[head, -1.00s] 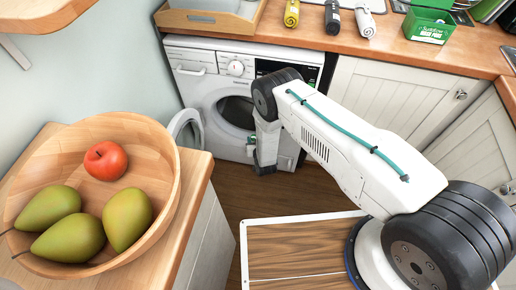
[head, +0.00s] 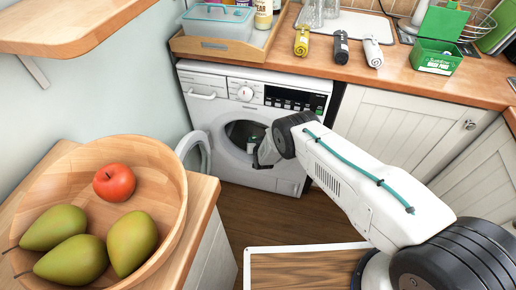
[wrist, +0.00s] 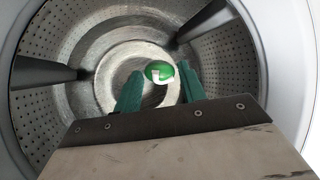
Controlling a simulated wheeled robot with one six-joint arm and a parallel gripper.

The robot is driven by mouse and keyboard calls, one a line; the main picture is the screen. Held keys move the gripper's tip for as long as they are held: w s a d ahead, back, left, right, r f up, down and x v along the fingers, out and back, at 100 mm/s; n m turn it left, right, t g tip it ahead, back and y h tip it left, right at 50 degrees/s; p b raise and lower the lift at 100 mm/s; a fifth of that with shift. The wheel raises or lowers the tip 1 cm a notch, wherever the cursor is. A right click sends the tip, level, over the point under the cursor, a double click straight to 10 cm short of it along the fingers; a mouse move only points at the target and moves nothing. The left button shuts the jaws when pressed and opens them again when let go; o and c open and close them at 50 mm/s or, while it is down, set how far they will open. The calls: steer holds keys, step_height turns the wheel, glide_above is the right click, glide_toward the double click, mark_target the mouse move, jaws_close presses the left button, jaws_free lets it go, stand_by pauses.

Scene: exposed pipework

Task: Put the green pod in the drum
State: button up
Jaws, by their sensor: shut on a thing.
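The green pod (wrist: 159,71), with a white mark on its face, is between the tips of my gripper's green fingers (wrist: 159,88) in the wrist view. My gripper is shut on it. Behind and around it is the metal drum (wrist: 75,75), perforated and seemingly empty. In the head view my gripper (head: 255,148) points into the round opening of the white washing machine (head: 215,108), and the pod cannot be made out there. The dark drum opening (head: 240,129) is partly covered by my gripper. How deep the pod is cannot be told exactly.
The machine's round door (head: 194,155) hangs open to the left. A wooden bowl (head: 172,190) of fruit stands on a near-left counter. Bottles, a tray (head: 225,47) and a green box (head: 436,57) are on the worktop above. Dark floor lies before the machine.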

steer(key=w+a, duration=0.1)
steer(key=w, duration=0.6)
steer(key=shift+w+a, duration=0.15)
steer(key=shift+w, duration=0.05)
steer(key=o, duration=1)
steer(key=shift+o, duration=0.2)
steer(key=shift+s, duration=0.1)
steer(key=v, duration=0.7)
steer(key=shift+s+r, duration=0.15)
steer(key=shift+s, duration=0.1)
